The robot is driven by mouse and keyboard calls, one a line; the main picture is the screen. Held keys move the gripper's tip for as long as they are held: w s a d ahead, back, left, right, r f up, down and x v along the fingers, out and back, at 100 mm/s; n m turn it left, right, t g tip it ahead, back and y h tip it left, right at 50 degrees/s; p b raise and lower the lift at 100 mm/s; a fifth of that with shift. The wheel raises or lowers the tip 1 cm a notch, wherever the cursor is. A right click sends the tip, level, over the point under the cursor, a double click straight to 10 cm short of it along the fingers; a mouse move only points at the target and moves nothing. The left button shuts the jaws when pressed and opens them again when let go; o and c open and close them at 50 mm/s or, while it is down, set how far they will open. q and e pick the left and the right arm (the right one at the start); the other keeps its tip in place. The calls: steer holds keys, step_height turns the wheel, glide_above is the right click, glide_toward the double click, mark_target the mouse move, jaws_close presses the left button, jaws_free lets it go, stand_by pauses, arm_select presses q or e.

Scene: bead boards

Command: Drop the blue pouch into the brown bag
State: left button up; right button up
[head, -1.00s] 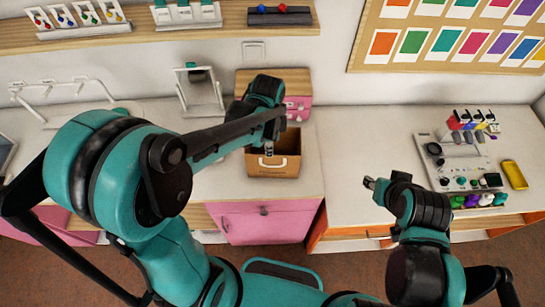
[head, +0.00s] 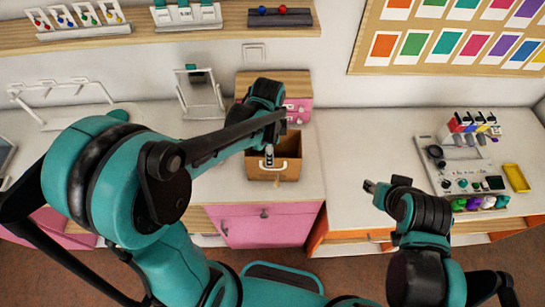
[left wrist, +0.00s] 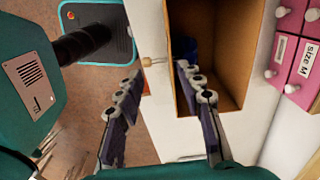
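The brown bag (head: 290,172) stands open on the white counter, with a pale handle on its front. My left gripper (head: 268,158) is at the bag's mouth in the head view. In the left wrist view its fingers (left wrist: 157,78) are spread apart with nothing between them; one overlaps the bag's opening and the other is outside it. A dark blue thing, likely the blue pouch (left wrist: 189,47), shows deep inside the bag (left wrist: 237,60), partly hidden by shadow and a finger. My right gripper (head: 370,186) is over the right counter, too small to tell its state.
Pink drawers (head: 298,110) stand behind the bag. A mirror (head: 200,95) and a white rack (head: 60,95) are to the left. A grey bead station (head: 460,165) and yellow tray (head: 516,178) are at the right. The counter between bag and station is clear.

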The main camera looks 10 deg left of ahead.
arm_select(q)
step_height(320, 180, up, 11)
steer(key=shift+r, duration=0.2)
stand_by(0.5)
steer(key=s+a+f+n+t+b, duration=0.2)
steer(key=s+f+n+t+b, duration=0.1)
steer(key=f+n+b, duration=0.4)
steer(key=s+a+f+n+t+b, duration=0.3)
steer(key=s+f+n+b, duration=0.3)
steer(key=f+b, duration=0.4)
step_height(320, 180, down, 2)
steer(key=shift+f+n+t, duration=0.25)
steer(key=shift+n+t, duration=0.35)
steer(key=shift+n, duration=0.3)
